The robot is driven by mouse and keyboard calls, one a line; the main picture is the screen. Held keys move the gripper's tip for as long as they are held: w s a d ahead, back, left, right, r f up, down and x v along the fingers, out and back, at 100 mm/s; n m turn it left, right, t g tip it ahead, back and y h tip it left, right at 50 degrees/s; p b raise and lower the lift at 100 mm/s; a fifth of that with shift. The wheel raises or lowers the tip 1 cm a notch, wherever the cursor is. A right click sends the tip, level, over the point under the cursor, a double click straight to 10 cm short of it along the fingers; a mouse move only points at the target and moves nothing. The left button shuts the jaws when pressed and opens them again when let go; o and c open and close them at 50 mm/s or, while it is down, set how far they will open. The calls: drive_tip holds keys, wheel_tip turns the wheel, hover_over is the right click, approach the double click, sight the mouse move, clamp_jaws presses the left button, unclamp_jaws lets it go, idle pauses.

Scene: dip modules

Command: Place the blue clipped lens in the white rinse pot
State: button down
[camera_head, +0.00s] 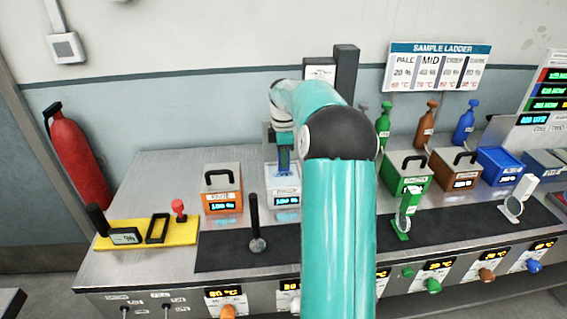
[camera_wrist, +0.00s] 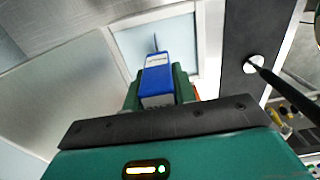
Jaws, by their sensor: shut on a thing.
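My gripper (camera_wrist: 158,92) is shut on the blue clipped lens (camera_wrist: 156,72), gripping its blue block with a pale label. A thin dark edge points from the block's far end over the white rinse pot (camera_wrist: 198,22), seen as a square white rim around a pale inside. In the head view my gripper (camera_head: 284,160) hangs above the white rinse pot (camera_head: 283,186), with a little blue showing between its fingers. I cannot tell whether the lens has dipped below the pot's rim. My arm hides the area right of the pot.
An orange pot (camera_head: 222,190) with a handled lid stands left of the white pot. A dark ladle-like tool (camera_head: 256,225) stands on the black mat in front. A green pot (camera_head: 405,175), a brown pot (camera_head: 454,173) and a blue pot (camera_head: 499,166) stand to the right.

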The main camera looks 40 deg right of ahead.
drive_tip(key=shift+f, duration=1.2)
drive_tip(key=shift+f, duration=0.15)
drive_tip(key=c, duration=1.1)
unclamp_jaws()
wheel_tip(320, 180, up, 12)
drive_tip(key=shift+r, duration=0.2)
